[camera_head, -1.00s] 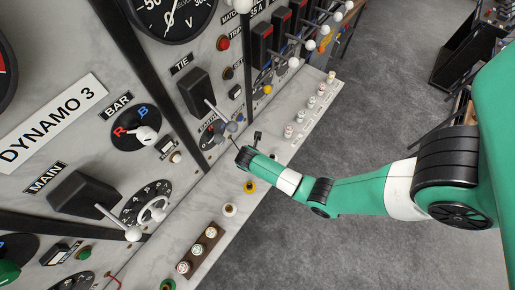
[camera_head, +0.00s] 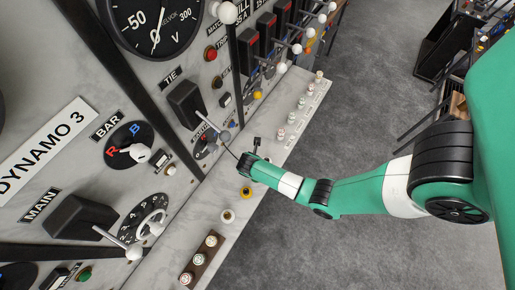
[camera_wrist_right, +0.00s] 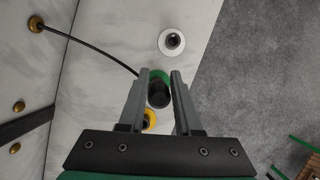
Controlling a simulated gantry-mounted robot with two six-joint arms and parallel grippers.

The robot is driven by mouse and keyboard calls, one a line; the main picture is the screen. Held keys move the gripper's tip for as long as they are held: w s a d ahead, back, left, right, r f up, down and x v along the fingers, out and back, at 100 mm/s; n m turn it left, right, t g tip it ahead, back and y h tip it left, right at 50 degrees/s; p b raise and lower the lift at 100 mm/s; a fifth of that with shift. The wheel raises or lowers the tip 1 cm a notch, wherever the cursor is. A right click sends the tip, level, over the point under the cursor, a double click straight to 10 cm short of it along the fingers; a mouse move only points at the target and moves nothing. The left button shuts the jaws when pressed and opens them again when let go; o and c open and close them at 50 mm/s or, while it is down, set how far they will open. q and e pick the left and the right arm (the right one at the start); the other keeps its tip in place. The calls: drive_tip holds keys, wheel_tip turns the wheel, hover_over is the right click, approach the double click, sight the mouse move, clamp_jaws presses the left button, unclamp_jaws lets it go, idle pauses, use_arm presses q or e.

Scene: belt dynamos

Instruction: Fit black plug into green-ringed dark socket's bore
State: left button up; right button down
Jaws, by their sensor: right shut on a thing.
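The black plug (camera_wrist_right: 159,94) is between the fingers of my right gripper (camera_wrist_right: 158,78) in the right wrist view. The gripper is shut on it. A black cable runs from a brass grommet on the panel toward the plug. A green ring (camera_wrist_right: 160,75) shows just past the plug, largely covered by it. I cannot see the bore, nor tell whether the plug is above it or in it. In the head view my right gripper (camera_head: 243,160) is low over the pale ledge, and its jaws are too small to read. My left gripper is out of view.
A yellow-ringed socket (camera_wrist_right: 149,118) and a white-ringed socket (camera_wrist_right: 172,41) flank the green ring. A marble switch panel (camera_head: 100,185) with levers and dials rises left of the ledge (camera_head: 262,130). Open grey floor lies to the right.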

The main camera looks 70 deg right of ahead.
drive_tip(key=shift+f+b, duration=0.9)
drive_tip(key=shift+f, duration=0.7)
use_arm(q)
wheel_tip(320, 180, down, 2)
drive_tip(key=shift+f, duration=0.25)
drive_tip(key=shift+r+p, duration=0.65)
use_arm(e)
drive_tip(key=shift+r, duration=0.1)
use_arm(q)
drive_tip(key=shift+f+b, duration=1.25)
drive_tip(key=shift+b, duration=0.05)
use_arm(e)
drive_tip(key=shift+f, duration=1.7)
drive_tip(key=c, duration=0.5)
unclamp_jaws()
use_arm(q)
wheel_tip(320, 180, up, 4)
drive_tip(key=p, duration=0.3)
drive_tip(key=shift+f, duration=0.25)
use_arm(e)
drive_tip(key=v, duration=1.1)
drive_tip(key=shift+a+r, duration=0.2)
drive_tip(key=shift+r, duration=0.05)
